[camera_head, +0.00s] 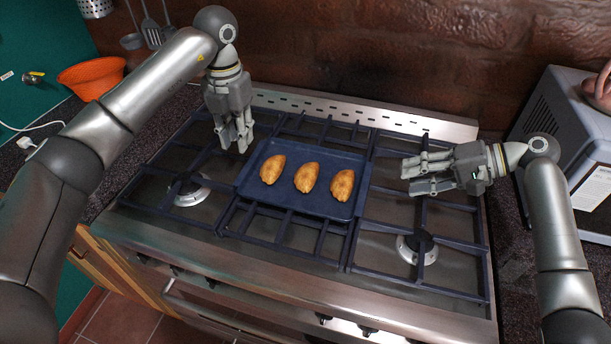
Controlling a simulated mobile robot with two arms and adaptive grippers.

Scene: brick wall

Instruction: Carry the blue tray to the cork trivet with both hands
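The blue tray (272,202) is a dark blue rectangle resting flat on the hob grates, with three golden pastries (307,177) in a row on it. My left gripper (236,143) points down just beyond the tray's left end, its fingers parted and nothing between them. My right gripper (407,177) points left, its fingers parted and empty, a short gap to the right of the tray's right edge. Neither gripper appears to hold the tray. I cannot see a cork trivet in this view.
The steel hob (280,258) has black grates and burners around the tray. An orange bowl (92,77) and hanging utensils (152,30) are at the back left. A grey appliance (572,115) stands at the right. The brick wall closes off the back.

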